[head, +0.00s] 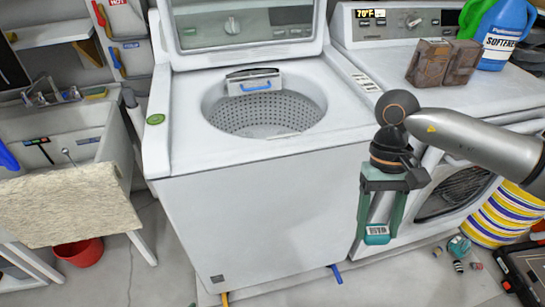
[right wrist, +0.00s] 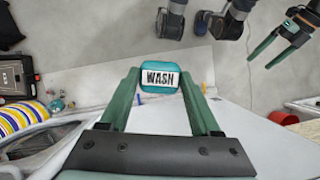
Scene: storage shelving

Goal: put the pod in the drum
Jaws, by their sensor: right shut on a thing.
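The pod (head: 377,235) is a small teal block with a white label, which reads WASH in the right wrist view (right wrist: 160,80). My right gripper (head: 379,226) is shut on it, pointing down, with the pod between its green fingertips (right wrist: 159,86). It hangs in front of the washers, right of the open top-loader and below its top. The drum (head: 265,115) is a perforated grey tub inside that white washer (head: 250,215), whose lid stands raised. My left gripper (right wrist: 276,48) shows only in the right wrist view, at upper right, with its fingers apart and empty.
A second white machine (head: 450,100) at right carries rusty brown blocks (head: 443,62) and a blue softener jug (head: 503,35). A sink (head: 60,135) is at left, a red bucket (head: 78,252) below it. A blue-handled tray (head: 253,82) sits at the drum's back rim.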

